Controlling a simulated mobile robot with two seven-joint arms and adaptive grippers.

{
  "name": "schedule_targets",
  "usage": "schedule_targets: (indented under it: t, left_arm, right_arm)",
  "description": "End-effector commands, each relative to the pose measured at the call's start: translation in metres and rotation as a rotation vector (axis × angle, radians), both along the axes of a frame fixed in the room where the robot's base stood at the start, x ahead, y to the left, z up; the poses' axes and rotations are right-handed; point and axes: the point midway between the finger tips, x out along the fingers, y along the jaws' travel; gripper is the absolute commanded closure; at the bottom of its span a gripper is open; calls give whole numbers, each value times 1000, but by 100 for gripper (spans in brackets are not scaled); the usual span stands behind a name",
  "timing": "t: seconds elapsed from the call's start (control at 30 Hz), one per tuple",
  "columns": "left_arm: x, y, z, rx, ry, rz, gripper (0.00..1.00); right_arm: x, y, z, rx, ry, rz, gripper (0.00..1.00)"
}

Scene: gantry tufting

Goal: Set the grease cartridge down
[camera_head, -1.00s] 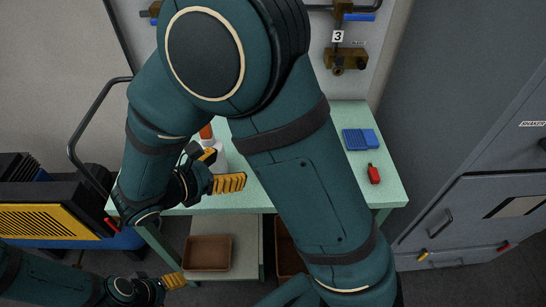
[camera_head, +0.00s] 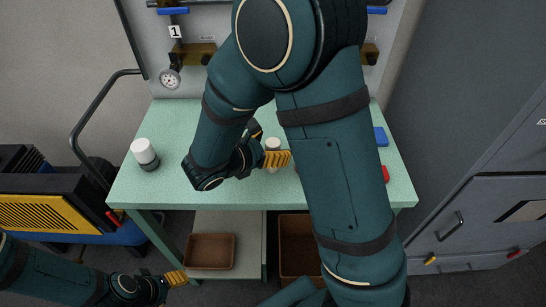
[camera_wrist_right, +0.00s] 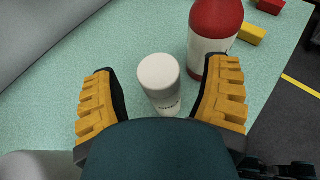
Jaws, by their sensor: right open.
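The grease cartridge looks to be the white cylinder with dark print low on its side (camera_wrist_right: 162,82), standing on the green bench top between my right gripper's fingers in the right wrist view. A gap shows on both sides of it. In the head view its pale top (camera_head: 273,144) shows beside the fingers. My right gripper (camera_head: 268,147) is open, low over the bench. Its two yellow ribbed fingers also frame the cylinder in the wrist view (camera_wrist_right: 165,88). My left gripper (camera_head: 175,278) is at the lower left, away from the bench; its opening is unclear.
A red-topped white bottle (camera_wrist_right: 214,35) stands close by the right finger, with a yellow block (camera_wrist_right: 250,34) beyond. A white container with a dark base (camera_head: 145,153) stands at the bench's left. Blue (camera_head: 381,137) and red (camera_head: 386,174) items lie at the right. The front-left bench (camera_head: 150,190) is clear.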

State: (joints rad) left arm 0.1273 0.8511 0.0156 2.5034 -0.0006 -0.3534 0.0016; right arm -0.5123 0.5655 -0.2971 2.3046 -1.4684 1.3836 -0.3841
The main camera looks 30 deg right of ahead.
Motion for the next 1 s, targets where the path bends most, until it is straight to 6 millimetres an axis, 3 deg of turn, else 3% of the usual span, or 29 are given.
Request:
schedule_targets:
  t: [0.33,0.37,0.5,0.57,1.0]
  left_arm:
    - [1,0,-2,0,-1,0,37]
    - [1,0,-2,0,-1,0,37]
    - [1,0,-2,0,-1,0,37]
    - [1,0,-2,0,-1,0,37]
    - [0,0,1,0,0,0,37]
  right_arm:
    - [2,-8,-3,0,0,0,25]
    - [2,-8,-3,0,0,0,31]
    - [2,-8,-3,0,0,0,80]
    - [2,-8,-3,0,0,1,100]
    - [2,-8,4,2,-3,0,100]
